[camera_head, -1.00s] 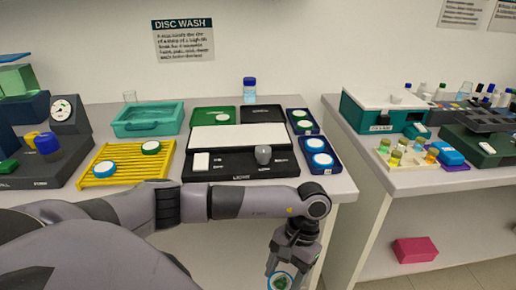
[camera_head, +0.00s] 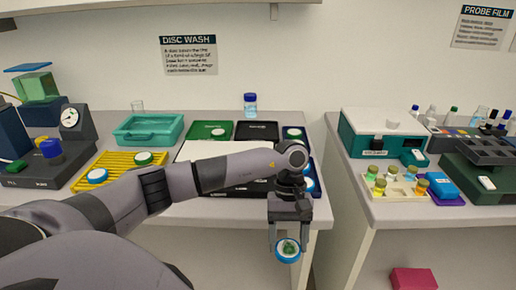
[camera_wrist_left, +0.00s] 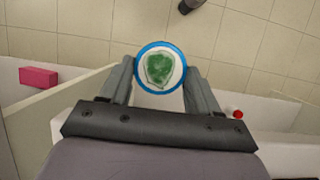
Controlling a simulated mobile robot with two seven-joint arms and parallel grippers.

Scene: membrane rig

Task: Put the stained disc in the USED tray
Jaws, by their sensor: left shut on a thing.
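My left gripper (camera_head: 288,228) is shut on the stained disc (camera_head: 287,249), a white disc with a blue rim and a green stain. It holds the disc in front of the bench's front edge, below the bench top. In the left wrist view the disc (camera_wrist_left: 160,69) sits between the two fingers, stain facing the camera, with floor behind it. A green tray (camera_head: 206,131), a black tray (camera_head: 257,130) and a dark blue tray with discs (camera_head: 295,133) stand at the back of the bench. I cannot read which is the USED tray. My right gripper is not in view.
A yellow rack (camera_head: 120,168) with two discs and a teal basin (camera_head: 147,129) stand to the left. My left arm crosses in front of the black-and-white device (camera_head: 205,150). A blue-capped bottle (camera_head: 250,104) stands at the back. A gap separates the right bench (camera_head: 400,210).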

